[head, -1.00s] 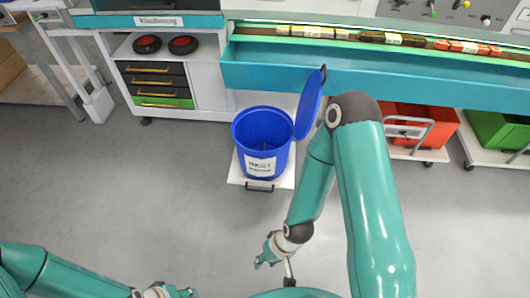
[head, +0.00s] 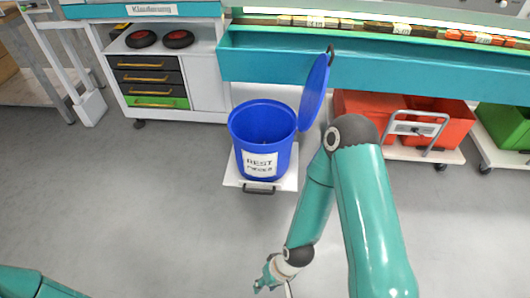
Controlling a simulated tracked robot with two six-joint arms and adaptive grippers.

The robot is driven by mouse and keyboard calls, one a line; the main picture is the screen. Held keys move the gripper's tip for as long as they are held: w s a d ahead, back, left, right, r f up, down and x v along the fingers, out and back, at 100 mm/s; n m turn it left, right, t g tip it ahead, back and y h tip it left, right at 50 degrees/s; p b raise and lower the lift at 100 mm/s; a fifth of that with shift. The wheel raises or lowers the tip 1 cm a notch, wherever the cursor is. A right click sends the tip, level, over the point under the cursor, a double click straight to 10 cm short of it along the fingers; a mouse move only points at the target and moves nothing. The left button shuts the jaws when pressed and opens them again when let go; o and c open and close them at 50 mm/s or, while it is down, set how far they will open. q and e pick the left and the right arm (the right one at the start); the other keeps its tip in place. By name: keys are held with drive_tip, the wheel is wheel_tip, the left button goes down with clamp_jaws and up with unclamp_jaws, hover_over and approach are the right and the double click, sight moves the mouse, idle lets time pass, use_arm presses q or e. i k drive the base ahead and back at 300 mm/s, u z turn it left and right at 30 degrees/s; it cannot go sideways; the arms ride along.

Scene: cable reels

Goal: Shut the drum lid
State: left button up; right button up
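A blue drum (head: 263,138) stands upright on a white wheeled board (head: 287,180) with a dark handle at the front. Its blue lid (head: 314,93) is open and stands nearly upright at the drum's right side, with a dark handle at its top. The drum has a white label and looks open at the top. My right gripper (head: 268,285) is low in the picture, in front of and well below the drum, apart from drum and lid. Its fingers are small and partly cut by the bottom edge. My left gripper is out of the picture; only part of my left arm shows.
A teal bench (head: 400,68) runs behind the drum. A white cabinet with drawers (head: 152,88) stands at the left. Red bins (head: 368,113) on a trolley and a green bin (head: 508,126) stand at the right. The grey floor in front of the drum is clear.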

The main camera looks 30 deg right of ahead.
sight(314, 91)
drive_tip(key=z, duration=0.6)
drive_tip(key=i, duration=0.6)
drive_tip(key=z, duration=0.1)
